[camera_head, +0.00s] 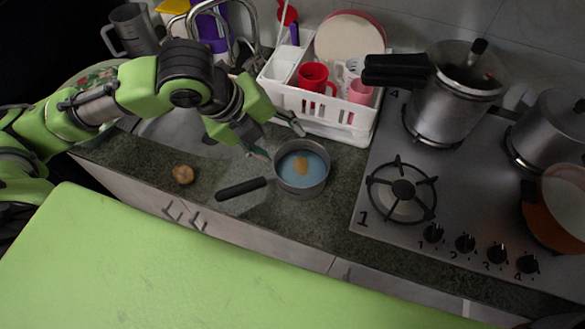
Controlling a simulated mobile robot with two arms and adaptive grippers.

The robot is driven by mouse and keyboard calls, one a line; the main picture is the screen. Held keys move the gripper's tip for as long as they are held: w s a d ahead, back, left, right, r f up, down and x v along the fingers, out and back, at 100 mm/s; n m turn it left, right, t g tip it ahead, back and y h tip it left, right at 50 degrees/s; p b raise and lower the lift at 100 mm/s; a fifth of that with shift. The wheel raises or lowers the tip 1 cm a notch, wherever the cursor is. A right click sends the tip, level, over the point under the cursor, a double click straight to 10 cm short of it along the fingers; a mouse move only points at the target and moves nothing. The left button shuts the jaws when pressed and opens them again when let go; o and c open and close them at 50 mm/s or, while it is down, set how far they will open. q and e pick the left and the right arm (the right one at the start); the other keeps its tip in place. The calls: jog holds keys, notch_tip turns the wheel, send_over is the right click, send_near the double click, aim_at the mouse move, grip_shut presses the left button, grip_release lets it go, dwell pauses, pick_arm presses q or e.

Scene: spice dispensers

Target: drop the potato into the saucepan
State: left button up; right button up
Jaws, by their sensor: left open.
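The saucepan (324,181) stands on the dark counter, its black handle pointing left toward the front. Inside it is a bluish surface, with a tan, potato-like lump (301,166) near the middle. Another round brown potato (183,174) lies on the counter to the left of the handle. My left gripper (280,143) is open and empty, just above and behind the saucepan's rim, with its fingers apart. It does not touch the lump. My right gripper is not in view.
A white dish rack (330,127) with a red mug (314,77) and plates stands behind the saucepan. The gas stove (352,219) is to the right, with a pressure cooker (440,108) on it. The sink is behind my left arm.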

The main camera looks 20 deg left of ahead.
pick_arm(q)
jog(key=shift+v, duration=2.4)
